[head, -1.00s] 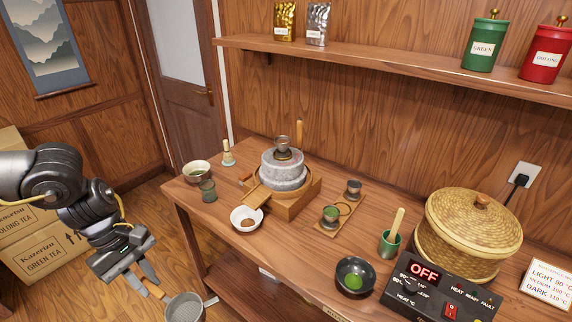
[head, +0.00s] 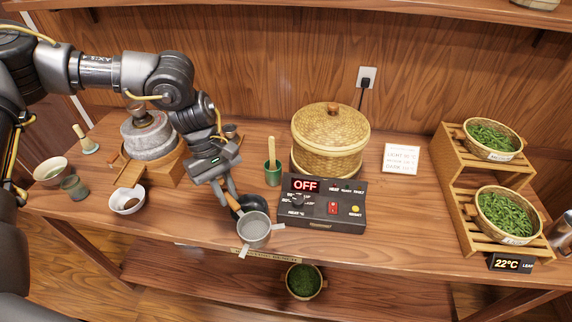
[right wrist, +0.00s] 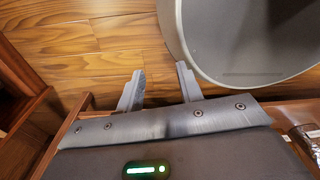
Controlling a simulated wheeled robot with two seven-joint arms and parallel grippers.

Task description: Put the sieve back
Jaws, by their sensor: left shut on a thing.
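The sieve (head: 254,231) is a round grey pan with small side lugs and a wooden handle. My left gripper (head: 232,201) is shut on the handle. The sieve hangs over the front edge of the counter, in front of the dark heater box and partly covering a dark bowl (head: 262,203). Whether it touches the bowl or counter I cannot tell. My right gripper (right wrist: 158,88) is open and empty in the right wrist view, with wooden floor beyond its fingers. The right gripper is not in the head view.
A heater box (head: 345,218) reading OFF, a lidded basket (head: 328,150) and a green cup (head: 273,174) stand near the sieve. A stone mill (head: 148,138) and white bowl (head: 127,205) are at left. A tiered wooden rack (head: 452,170) stands right. A large grey round rim (right wrist: 180,40) is near my right gripper.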

